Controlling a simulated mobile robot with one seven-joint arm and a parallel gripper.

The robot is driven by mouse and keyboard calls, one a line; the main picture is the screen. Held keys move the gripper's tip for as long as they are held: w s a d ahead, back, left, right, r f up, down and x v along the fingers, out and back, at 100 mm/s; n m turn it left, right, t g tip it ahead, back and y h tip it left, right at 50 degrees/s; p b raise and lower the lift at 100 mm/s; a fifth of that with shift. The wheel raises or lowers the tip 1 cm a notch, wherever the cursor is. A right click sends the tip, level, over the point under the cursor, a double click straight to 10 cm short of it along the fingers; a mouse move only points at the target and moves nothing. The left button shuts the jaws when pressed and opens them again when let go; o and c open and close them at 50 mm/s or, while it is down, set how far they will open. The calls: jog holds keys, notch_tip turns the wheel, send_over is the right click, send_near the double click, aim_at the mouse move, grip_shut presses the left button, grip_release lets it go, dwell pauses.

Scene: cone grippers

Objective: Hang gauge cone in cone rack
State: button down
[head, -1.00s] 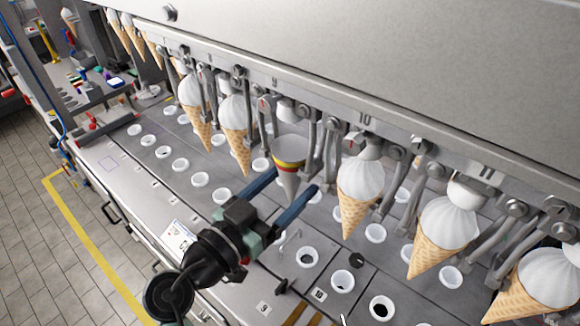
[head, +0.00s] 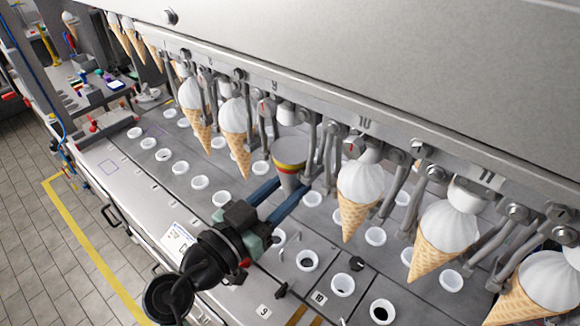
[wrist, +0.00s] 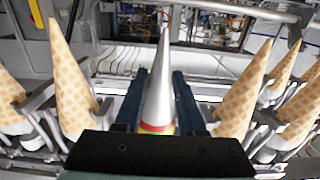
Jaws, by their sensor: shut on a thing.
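The gauge cone (head: 289,158) is grey with a red and yellow band near its wide top. It stands point down under the machine's overhead bar, between hanging ice cream cones, at the metal arms near station 9. My gripper (head: 291,190) is shut on it from the front, one blue finger on each side below the band. The wrist view shows the gauge cone (wrist: 160,90) upside down between the two fingers (wrist: 158,98). The cone rack cannot be told apart from the row of hanging arms. The cone's lower tip is hidden behind my gripper in the head view.
Ice cream cones hang on both sides, the nearest at right (head: 360,195) and left (head: 234,135). Several white-rimmed holes (head: 307,260) line the grey deck below. The large grey housing (head: 400,70) overhangs the row. A workbench stands at far left.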

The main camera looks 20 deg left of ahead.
jog(key=shift+r, duration=0.3)
jog(key=shift+s, duration=0.1)
jog(key=b+v, duration=0.2)
jog(key=v, duration=0.6)
jog(key=shift+s, duration=0.2)
dwell(1.0)
jog(key=shift+a, duration=0.15)
